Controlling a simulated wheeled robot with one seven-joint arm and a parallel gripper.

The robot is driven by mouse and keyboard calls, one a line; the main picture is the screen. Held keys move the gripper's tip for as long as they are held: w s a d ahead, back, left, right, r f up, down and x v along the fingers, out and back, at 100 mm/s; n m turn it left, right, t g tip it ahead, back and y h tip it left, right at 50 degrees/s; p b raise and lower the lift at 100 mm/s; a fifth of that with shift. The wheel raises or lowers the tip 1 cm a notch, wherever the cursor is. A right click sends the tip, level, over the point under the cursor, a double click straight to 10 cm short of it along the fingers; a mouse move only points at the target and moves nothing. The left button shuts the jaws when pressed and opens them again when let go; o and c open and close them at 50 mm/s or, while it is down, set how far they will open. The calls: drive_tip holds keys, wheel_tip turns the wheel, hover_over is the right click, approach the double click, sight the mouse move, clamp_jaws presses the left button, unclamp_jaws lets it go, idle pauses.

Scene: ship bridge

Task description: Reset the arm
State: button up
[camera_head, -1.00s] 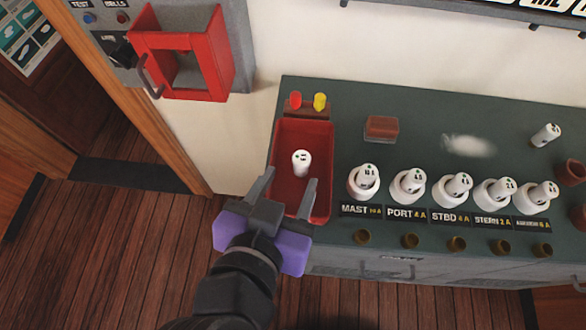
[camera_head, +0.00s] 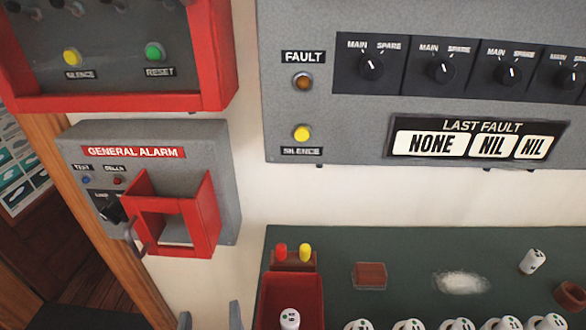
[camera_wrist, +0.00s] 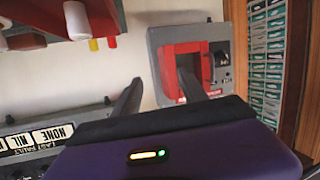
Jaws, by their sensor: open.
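My gripper shows at the bottom edge of the head view (camera_head: 210,318), where only its two fingertips are seen, apart from each other. It stands left of the red tray (camera_head: 291,290) on the dark green counter. In the wrist view my gripper (camera_wrist: 160,92) has its two dark fingers spread wide with nothing between them, above my purple gripper body. The rest of my arm is out of the head view.
The general alarm box (camera_head: 170,190) with its red frame is on the wall, left of the counter (camera_head: 410,265). A white cylinder (camera_head: 289,319) is in the red tray. A brown block (camera_head: 370,275), a loose white cylinder (camera_head: 532,261) and several others are to the right. The fault panel (camera_head: 420,80) hangs above.

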drive_tip(key=s+d+f+n+y, duration=0.1)
drive_tip(key=d+f, duration=0.1)
drive_tip(key=s+d+f+n+y, duration=0.1)
drive_tip(key=d+f+y, duration=0.1)
drive_tip(key=d, duration=0.1)
drive_tip(key=s+d+f+n+y, duration=0.2)
drive_tip(key=d, duration=0.1)
drive_tip(key=shift+d, duration=0.25)
drive_tip(key=s+d+f+m+h, duration=0.3)
drive_tip(key=s+d, duration=0.5)
drive_tip(key=d, duration=0.3)
drive_tip(key=s+d+f+m+h, duration=0.2)
drive_tip(key=s+d+m+h, duration=0.2)
drive_tip(key=s+d, duration=0.3)
drive_tip(key=d+h, duration=0.1)
drive_tip(key=d, duration=0.3)
drive_tip(key=shift+s+d+f, duration=0.2)
drive_tip(key=shift+s+f, duration=0.15)
drive_tip(key=shift+f, duration=0.05)
